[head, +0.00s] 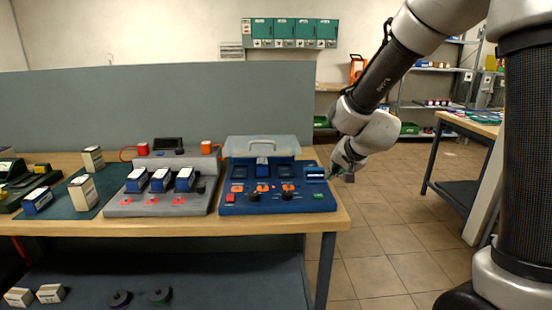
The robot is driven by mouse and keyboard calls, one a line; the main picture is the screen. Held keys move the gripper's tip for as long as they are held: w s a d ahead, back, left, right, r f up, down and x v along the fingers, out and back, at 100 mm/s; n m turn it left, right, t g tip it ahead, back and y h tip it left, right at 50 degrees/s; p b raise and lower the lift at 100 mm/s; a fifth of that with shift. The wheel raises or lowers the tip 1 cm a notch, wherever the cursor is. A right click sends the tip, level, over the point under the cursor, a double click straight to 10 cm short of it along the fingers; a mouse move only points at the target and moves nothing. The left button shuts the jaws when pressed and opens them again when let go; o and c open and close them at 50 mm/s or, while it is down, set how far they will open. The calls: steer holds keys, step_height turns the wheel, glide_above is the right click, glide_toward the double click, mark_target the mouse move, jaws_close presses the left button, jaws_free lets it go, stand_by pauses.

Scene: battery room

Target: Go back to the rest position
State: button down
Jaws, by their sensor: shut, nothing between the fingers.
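My gripper (343,176) hangs at the end of my arm, just past the right end of the wooden workbench (286,222). It is shut with nothing in it. It is to the right of the blue device (276,203) and looks apart from it. The blue device has a raised clear lid with a handle, a small lit screen, orange and red parts and black knobs. The fingertips are small and dark in this view.
A grey charger unit (160,204) with several blue-and-white batteries sits left of the blue device. White boxed cells (82,193) stand on a green mat farther left. A grey partition (110,105) backs the bench. The tiled floor (390,262) on the right is clear.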

steer(key=s+d+r+n+g, duration=0.1)
steer(key=s+d+r+n, duration=0.1)
steer(key=s, duration=0.8)
steer(key=s+d+r+n+g+h, duration=0.1)
steer(key=s+d+r, duration=0.4)
steer(key=s, duration=0.6)
steer(key=s+d+r+n+g+h, duration=0.1)
steer(key=s+d+r+n+g, duration=0.1)
steer(key=s+d, duration=0.5)
steer(key=s+r, duration=0.1)
steer(key=s, duration=0.2)
steer(key=shift+s+d+r+n, duration=0.2)
steer(key=shift+s+r+n, duration=0.1)
steer(key=shift+n, duration=0.1)
